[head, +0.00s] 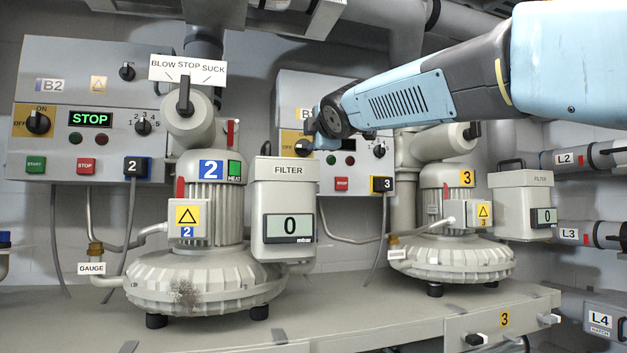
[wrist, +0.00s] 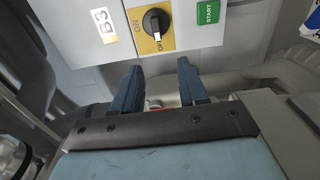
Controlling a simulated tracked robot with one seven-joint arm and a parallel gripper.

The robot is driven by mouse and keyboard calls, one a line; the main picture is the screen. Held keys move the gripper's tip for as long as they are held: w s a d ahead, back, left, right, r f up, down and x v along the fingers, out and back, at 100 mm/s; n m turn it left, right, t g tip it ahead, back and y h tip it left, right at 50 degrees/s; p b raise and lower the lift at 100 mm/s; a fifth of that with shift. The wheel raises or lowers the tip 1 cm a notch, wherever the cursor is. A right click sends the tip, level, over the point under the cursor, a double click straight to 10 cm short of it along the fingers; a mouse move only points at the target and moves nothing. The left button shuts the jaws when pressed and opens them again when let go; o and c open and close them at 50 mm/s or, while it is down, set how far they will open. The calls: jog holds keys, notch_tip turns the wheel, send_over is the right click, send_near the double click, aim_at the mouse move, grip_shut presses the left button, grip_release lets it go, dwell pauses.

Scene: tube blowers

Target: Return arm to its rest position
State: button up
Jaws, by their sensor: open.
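My blue arm reaches in from the upper right of the head view. My gripper (head: 318,135) is in front of the B3 control box (head: 295,92), whose lower left part it partly covers. In the wrist view my gripper (wrist: 162,80) shows two blue fingers spread apart with nothing between them. Beyond the fingertips are the B3 box's black rotary knob (wrist: 156,23) on a yellow ON/OFF plate and a green START button (wrist: 208,12). The fingers look apart from the knob. The knob also shows in the head view (head: 303,147), just left of the gripper.
Blower 2 (head: 205,275) with its filter (head: 283,205) stands below and left of the gripper. Blower 3 (head: 450,258) stands below the arm. The B2 control box (head: 90,75) reads STOP. Pipes (head: 590,160) line the right wall. The bench front (head: 200,335) is mostly clear.

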jog(key=s+d+f+m+g+h, duration=0.3)
jog(key=s+d+f+m, duration=0.4)
jog(key=f, duration=0.4)
jog(key=s+d+f+m+g+h, duration=0.25)
jog(key=s+d+f+m, duration=0.3)
jog(key=d+f, duration=0.45)
jog(key=s+d+f+m+g, duration=0.2)
jog(key=s+f+m+g, duration=0.1)
jog(key=s+f, duration=0.6)
jog(key=s+d+f+m+g, duration=0.3)
jog(key=s+f+m, duration=0.3)
jog(key=s+f, duration=0.3)
notch_tip(320, 180, down, 5)
jog(key=shift+s+r, duration=0.2)
jog(key=shift+s, duration=0.1)
